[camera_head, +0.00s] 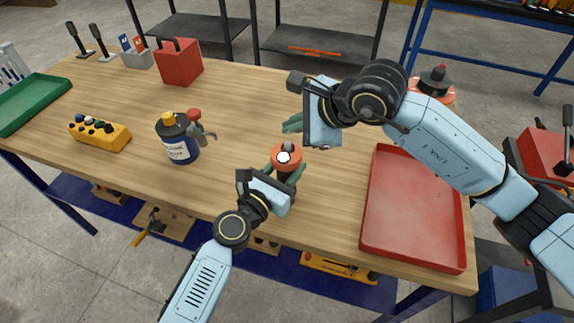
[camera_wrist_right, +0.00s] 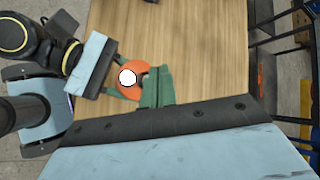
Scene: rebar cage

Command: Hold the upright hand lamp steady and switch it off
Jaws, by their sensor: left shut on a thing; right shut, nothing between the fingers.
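The hand lamp (camera_head: 287,157) stands upright on the table, with an orange head and a bright white round top. My left gripper (camera_head: 284,173) is shut on it, its green fingers on either side below the head. My right gripper (camera_head: 292,124) is shut and empty, behind the lamp and apart from it in the head view. In the right wrist view the lamp's top (camera_wrist_right: 128,77) shows beside my right gripper's green fingers (camera_wrist_right: 157,88). The left gripper's fingers partly hide the lamp's body, and I cannot make out its switch.
A red tray (camera_head: 415,215) lies to the right of the lamp. A blue canister (camera_head: 177,138) and a yellow button box (camera_head: 100,133) stand to the left. A green tray (camera_head: 35,103) is at the far left. A red box (camera_head: 180,62) stands at the back. Bare wood surrounds the lamp.

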